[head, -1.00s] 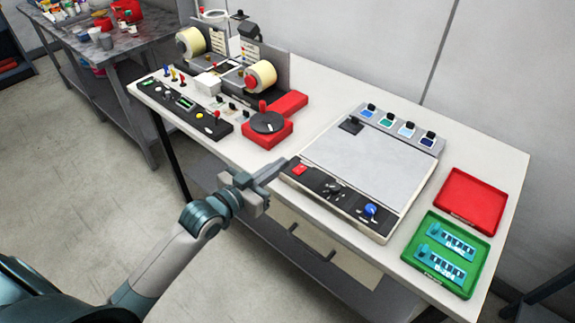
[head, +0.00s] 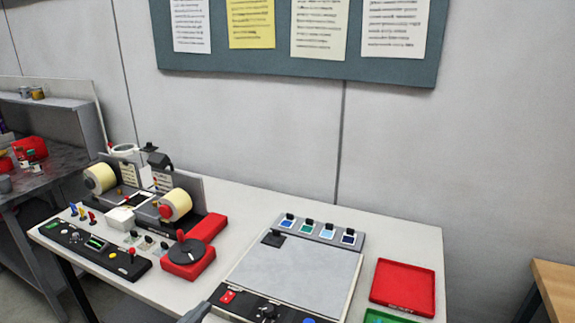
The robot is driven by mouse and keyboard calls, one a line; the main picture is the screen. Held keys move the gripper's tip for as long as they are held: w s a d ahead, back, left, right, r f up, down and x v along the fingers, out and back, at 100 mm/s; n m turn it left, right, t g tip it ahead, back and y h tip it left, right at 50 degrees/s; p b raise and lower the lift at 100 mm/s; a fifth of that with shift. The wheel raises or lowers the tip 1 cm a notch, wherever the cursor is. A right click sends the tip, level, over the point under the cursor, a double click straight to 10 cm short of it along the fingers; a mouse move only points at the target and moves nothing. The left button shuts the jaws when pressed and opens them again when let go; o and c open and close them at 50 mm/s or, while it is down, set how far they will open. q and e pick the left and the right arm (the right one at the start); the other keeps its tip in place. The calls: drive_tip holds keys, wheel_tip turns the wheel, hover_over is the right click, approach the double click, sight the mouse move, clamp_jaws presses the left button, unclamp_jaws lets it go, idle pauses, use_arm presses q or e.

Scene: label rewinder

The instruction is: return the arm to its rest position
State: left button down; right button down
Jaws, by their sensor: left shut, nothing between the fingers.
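My left gripper (head: 196,313) shows only in part at the bottom edge of the head view, by the front left corner of the grey flat-topped panel (head: 290,268). It is shut and empty. The rest of my left arm is below the picture. My right gripper is not in view. The label rewinder (head: 128,200), with two cream label rolls (head: 176,205), stands on the left of the white table (head: 235,205).
A black control panel (head: 92,250) and a red unit with a black dial (head: 187,257) sit in front of the rewinder. A red tray (head: 403,288) and part of a green tray (head: 388,316) lie at right. A notice board (head: 300,68) hangs on the wall.

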use_arm(q)
drive_tip(key=s+d+f+g+y, duration=0.1)
drive_tip(key=s+f+g+y, duration=0.35)
drive_tip(key=s+f, duration=0.9)
drive_tip(key=s+f+n+g, duration=0.1)
drive_tip(key=s+f+g, duration=0.15)
drive_tip(key=s, duration=0.55)
drive_tip(key=s+f+n+g, duration=0.15)
drive_tip(key=s+g, duration=0.25)
drive_tip(key=s, duration=0.4)
wheel_tip(320, 180, down, 31)
drive_tip(key=s+g+b, duration=0.2)
drive_tip(key=b, duration=0.1)
drive_tip(key=s+a+f+m+g+b, duration=0.1)
drive_tip(key=s+a+f+b, duration=0.1)
drive_tip(key=s+f, duration=1.6)
wheel_tip(320, 180, down, 4)
drive_tip(key=shift+a+r+y+b, duration=0.2)
drive_tip(key=shift+a+y+b, duration=0.15)
drive_tip(key=shift+a, duration=0.4)
